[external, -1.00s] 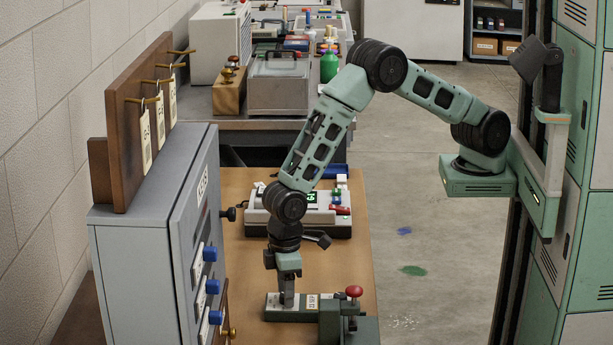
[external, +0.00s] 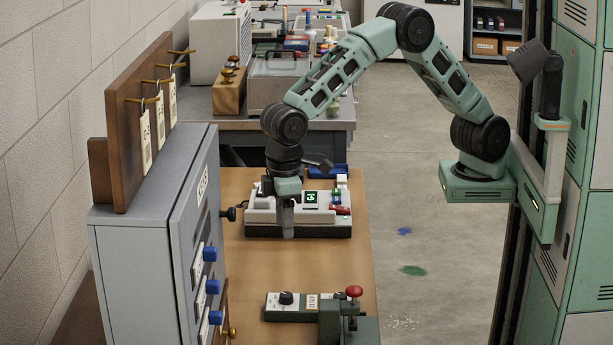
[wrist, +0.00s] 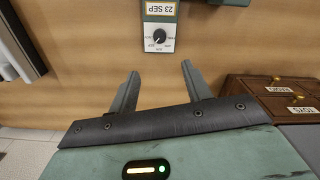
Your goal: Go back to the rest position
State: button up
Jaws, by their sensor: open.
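My gripper (external: 287,220) hangs pointing down above the wooden bench, in front of the white instrument with a green display. In the wrist view its two fingers (wrist: 156,92) stand apart with nothing between them. A dial box (external: 286,299) with a black knob lies below and nearer the camera, clear of the fingers. In the wrist view the dial box (wrist: 160,37) shows a 23 SEP label above its knob, beyond the fingertips.
A grey cabinet (external: 140,260) with blue handles stands close on the left. A green device with a red knob (external: 354,291) adjoins the dial box. The white instrument (external: 262,216) is behind the gripper. Open floor (external: 430,220) lies right of the bench (external: 345,262).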

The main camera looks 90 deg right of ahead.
jog(key=shift+r, duration=0.35)
jog(key=s+d+r+n, duration=0.1)
jog(key=s+d, duration=0.4)
jog(key=s, duration=0.9)
jog(key=s+d+r+n, duration=0.1)
jog(key=s+d+n, duration=0.2)
jog(key=s, duration=1.2)
jog(key=d, duration=0.3)
jog(key=shift+s+d+r+n+y, duration=0.15)
jog(key=shift+d+n+y, duration=0.15)
